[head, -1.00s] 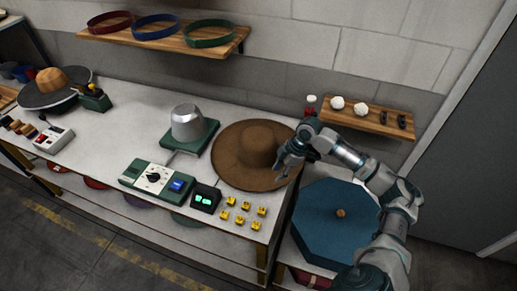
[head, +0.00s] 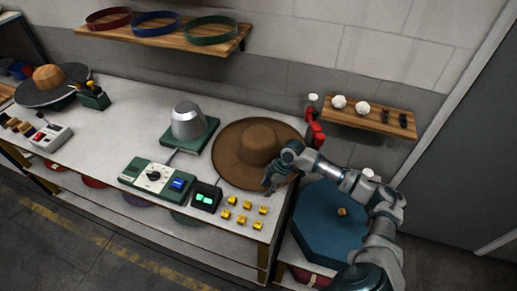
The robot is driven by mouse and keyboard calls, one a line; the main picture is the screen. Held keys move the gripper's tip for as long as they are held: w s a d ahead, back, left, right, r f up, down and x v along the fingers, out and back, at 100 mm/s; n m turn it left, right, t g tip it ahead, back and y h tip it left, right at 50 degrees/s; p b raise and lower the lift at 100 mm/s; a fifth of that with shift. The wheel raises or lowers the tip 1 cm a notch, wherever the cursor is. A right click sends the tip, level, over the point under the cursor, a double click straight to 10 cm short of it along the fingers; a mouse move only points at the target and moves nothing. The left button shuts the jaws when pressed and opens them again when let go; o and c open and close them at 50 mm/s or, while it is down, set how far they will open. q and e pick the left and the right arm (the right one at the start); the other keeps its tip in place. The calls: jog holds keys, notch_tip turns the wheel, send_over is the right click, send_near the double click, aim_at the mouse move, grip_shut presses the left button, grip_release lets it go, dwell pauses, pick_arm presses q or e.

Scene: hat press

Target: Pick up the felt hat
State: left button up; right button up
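The brown felt hat (head: 228,150) lies brim down at the right end of the white workbench, its rounded crown up. My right gripper (head: 270,188) points down at the hat's front right brim edge, to the right of the crown. Its fingers are small and dark here, so I cannot tell whether they are apart or closed, or whether they touch the brim. The wrist hides part of the right brim. My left gripper is not in view.
Left of the hat stand a metal hat block (head: 188,121) on a green base and a green control box (head: 157,178). Several yellow clips (head: 242,220) lie in front. A blue octagonal box (head: 322,228) is at right, below a small wall shelf (head: 372,121).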

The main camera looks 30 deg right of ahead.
jog(key=shift+c, duration=1.4)
jog(key=shift+d, duration=0.1)
grip_shut()
jog(key=shift+d, duration=0.4)
jog(key=shift+d+f, duration=0.1)
jog(key=shift+r, duration=0.2)
jog(key=r, duration=0.7)
jog(key=shift+a, duration=0.35)
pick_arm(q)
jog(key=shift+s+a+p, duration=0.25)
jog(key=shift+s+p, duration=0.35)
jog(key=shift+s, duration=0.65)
pick_arm(e)
notch_tip(320, 180, up, 11)
jog(key=shift+c, duration=2.2)
grip_release()
jog(key=shift+d+f, duration=0.1)
